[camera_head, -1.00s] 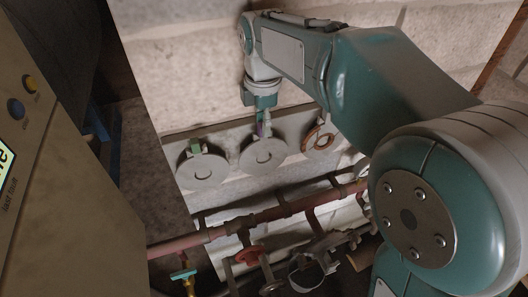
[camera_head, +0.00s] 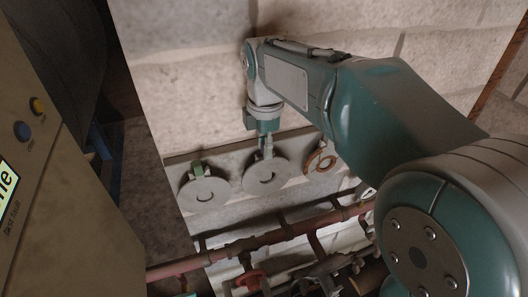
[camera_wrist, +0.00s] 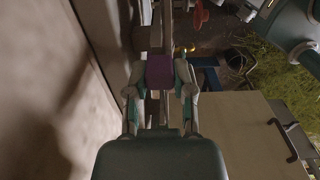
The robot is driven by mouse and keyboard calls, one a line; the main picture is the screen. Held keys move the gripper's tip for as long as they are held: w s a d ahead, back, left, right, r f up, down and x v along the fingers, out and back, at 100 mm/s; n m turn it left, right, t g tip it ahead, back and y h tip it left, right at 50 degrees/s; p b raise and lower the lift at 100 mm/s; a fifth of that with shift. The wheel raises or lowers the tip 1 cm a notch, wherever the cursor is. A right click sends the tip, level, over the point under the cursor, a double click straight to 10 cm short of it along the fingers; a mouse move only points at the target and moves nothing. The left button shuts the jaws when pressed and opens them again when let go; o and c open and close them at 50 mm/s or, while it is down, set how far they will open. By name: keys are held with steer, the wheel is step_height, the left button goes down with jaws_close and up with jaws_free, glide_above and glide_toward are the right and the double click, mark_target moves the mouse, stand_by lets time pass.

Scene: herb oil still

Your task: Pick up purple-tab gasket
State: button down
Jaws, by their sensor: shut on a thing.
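The purple tab of the gasket (camera_wrist: 160,72) shows between my gripper's fingertips in the wrist view. My gripper (camera_wrist: 160,85) is shut on this tab, with one finger on each side. In the head view my gripper (camera_head: 267,150) points down at the top of the middle grey disc (camera_head: 266,177), which hangs at the wall board. The tab's purple is hidden there by the fingers. Whether the disc is clear of the board cannot be told.
A grey disc with a green tab (camera_head: 205,190) hangs to the left. An orange-brown ring (camera_head: 321,162) hangs to the right. Red pipes (camera_head: 270,240) run below the board. A beige cabinet (camera_head: 60,220) with buttons stands at the left. The stone wall lies behind.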

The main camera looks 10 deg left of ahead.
step_height(320, 180, up, 6)
steer(key=shift+f, duration=0.1)
steer(key=s+d, duration=0.4)
steer(key=s, duration=0.5)
steer(key=s+d, duration=0.4)
steer(key=s, duration=0.5)
steer(key=shift+w+d+r, duration=0.1)
steer(key=shift+d+r, duration=0.05)
steer(key=shift+r, duration=1)
steer(key=shift+w+d+r, duration=0.1)
steer(key=shift+r, duration=1)
